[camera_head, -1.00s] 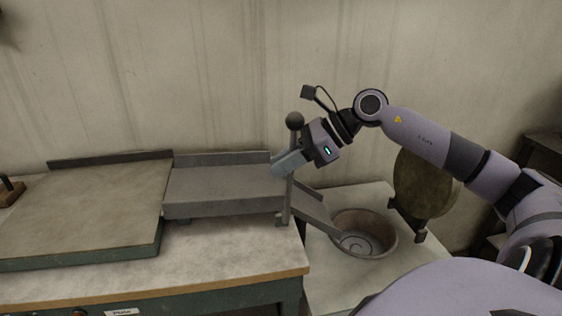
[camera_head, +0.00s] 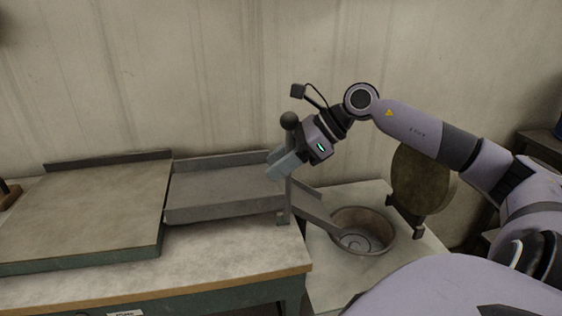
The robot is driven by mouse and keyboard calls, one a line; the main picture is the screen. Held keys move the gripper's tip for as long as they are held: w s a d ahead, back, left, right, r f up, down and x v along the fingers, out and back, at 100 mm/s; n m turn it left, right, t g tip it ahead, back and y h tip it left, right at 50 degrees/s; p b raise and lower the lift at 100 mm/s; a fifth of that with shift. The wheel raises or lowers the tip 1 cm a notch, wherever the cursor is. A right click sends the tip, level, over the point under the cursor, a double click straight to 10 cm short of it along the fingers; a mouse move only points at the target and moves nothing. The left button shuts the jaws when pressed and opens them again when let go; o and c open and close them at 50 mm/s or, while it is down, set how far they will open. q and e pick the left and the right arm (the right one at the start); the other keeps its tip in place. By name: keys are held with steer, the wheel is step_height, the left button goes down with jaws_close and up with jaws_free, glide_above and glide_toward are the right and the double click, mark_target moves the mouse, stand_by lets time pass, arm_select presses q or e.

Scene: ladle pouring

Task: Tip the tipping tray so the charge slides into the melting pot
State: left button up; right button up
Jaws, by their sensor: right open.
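The grey tipping tray (camera_head: 220,190) sits level on the workbench, with raised walls at its back and front. It looks empty; no charge shows in it. A post with a dark ball knob (camera_head: 290,121) stands at its right end. A sloping chute (camera_head: 314,206) leads from there down to the round melting pot (camera_head: 363,232), which is open and shows rings inside. My right gripper (camera_head: 281,167) is open beside the post, at the tray's right end, with its fingers pointing down-left. They hide part of the post. My left gripper is out of view.
A wide flat plate (camera_head: 85,205) lies on the workbench (camera_head: 190,262) left of the tray. A round brownish lid (camera_head: 423,180) stands upright behind the pot at the right. The bench front is clear. A wall (camera_head: 200,80) rises close behind.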

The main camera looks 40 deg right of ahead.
steer(key=shift+d, duration=0.1)
steer(key=b+v, duration=0.3)
steer(key=v, duration=0.4)
stand_by(0.5)
steer(key=shift+s, duration=0.1)
stand_by(0.5)
